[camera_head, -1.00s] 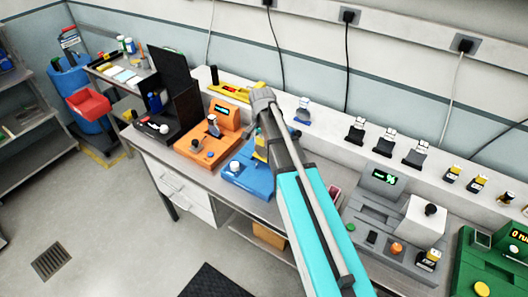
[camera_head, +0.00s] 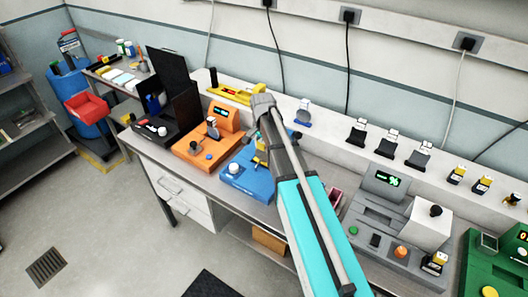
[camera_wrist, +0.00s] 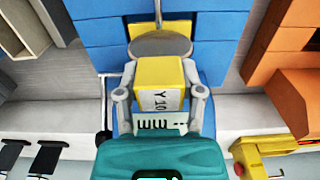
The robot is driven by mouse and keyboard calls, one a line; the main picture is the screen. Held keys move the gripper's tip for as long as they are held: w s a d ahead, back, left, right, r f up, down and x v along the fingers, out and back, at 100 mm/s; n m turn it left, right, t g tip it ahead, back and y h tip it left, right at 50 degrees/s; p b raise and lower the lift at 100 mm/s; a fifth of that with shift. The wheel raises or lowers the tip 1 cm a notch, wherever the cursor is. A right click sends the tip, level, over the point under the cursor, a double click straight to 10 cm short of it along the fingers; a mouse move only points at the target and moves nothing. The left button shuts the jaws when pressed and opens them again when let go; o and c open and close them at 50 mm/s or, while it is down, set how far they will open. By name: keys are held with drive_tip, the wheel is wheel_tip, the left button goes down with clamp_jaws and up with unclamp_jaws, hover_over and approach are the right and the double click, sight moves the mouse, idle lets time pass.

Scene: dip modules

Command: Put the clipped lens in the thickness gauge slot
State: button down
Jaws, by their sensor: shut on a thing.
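My gripper (camera_wrist: 160,94) is shut on the yellow clip (camera_wrist: 158,72) marked "Y 10" in the wrist view. A grey, round lens (camera_wrist: 160,46) sits at the clip's far end, seen at a slant. Behind the lens is a blue instrument (camera_wrist: 100,28), which also stands on the bench in the head view (camera_head: 243,184). In the head view my arm covers the gripper and part of the blue instrument; a little yellow shows beside the arm. Contact between lens and instrument cannot be told.
An orange instrument (camera_head: 190,152) stands left of the blue one, a black box (camera_head: 182,108) beyond it. A grey instrument (camera_head: 383,212) with a green display and a green one (camera_head: 485,268) stand right.

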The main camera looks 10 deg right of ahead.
drive_tip(key=shift+f+b, duration=0.6)
drive_tip(key=shift+f, duration=0.35)
drive_tip(key=shift+f, duration=0.15)
drive_tip(key=shift+c, duration=1.1)
unclamp_jaws()
wheel_tip(320, 180, up, 12)
drive_tip(key=p, duration=1.2)
drive_tip(key=shift+r, duration=0.2)
drive_tip(key=shift+s, duration=0.1)
